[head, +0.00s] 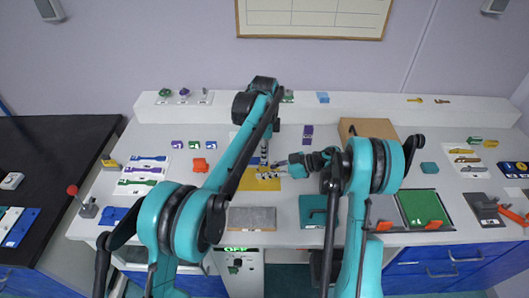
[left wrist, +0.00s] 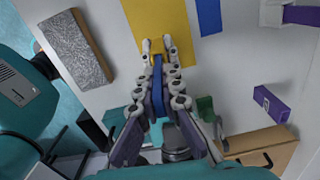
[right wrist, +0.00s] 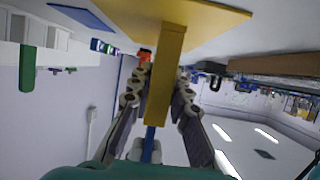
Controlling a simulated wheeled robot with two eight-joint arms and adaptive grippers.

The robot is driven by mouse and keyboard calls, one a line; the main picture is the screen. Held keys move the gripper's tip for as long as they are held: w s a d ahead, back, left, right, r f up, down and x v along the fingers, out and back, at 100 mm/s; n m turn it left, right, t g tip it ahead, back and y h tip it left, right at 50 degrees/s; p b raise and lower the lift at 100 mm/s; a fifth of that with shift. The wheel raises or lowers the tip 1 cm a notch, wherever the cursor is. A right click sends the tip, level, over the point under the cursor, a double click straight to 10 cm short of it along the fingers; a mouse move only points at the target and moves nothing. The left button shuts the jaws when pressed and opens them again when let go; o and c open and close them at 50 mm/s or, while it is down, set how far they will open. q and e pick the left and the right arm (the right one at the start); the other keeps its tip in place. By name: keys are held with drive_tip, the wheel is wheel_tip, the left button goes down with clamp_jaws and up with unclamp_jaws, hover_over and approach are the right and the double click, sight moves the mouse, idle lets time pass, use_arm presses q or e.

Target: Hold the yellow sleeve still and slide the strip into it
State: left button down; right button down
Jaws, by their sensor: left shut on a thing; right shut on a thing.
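My left gripper (head: 267,172) is shut over the yellow mat (head: 292,184). In the left wrist view a long blue strip (left wrist: 157,90) runs lengthwise between its fingers (left wrist: 160,46). My right gripper (head: 282,163) comes in from the right, close beside the left one. In the right wrist view it is shut on the yellow sleeve (right wrist: 167,85), a long narrow bar between its fingers (right wrist: 162,68). A blue piece (right wrist: 149,138) shows at the sleeve's lower end, in line with it. I cannot tell whether the strip is inside the sleeve; the fingers hide much.
A grey block (head: 252,218) and a teal block (head: 318,210) lie in front of the mat. An orange piece (head: 200,164) lies left of the mat.

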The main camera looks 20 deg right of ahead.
use_arm(q)
drive_tip(key=shift+f, duration=0.2)
drive_tip(key=shift+f, duration=1.25)
drive_tip(key=c, duration=1.6)
unclamp_jaws()
wheel_tip(320, 180, up, 12)
drive_tip(key=shift+f, duration=0.1)
use_arm(e)
drive_tip(key=c, duration=1.3)
unclamp_jaws()
drive_tip(key=shift+c, duration=0.2)
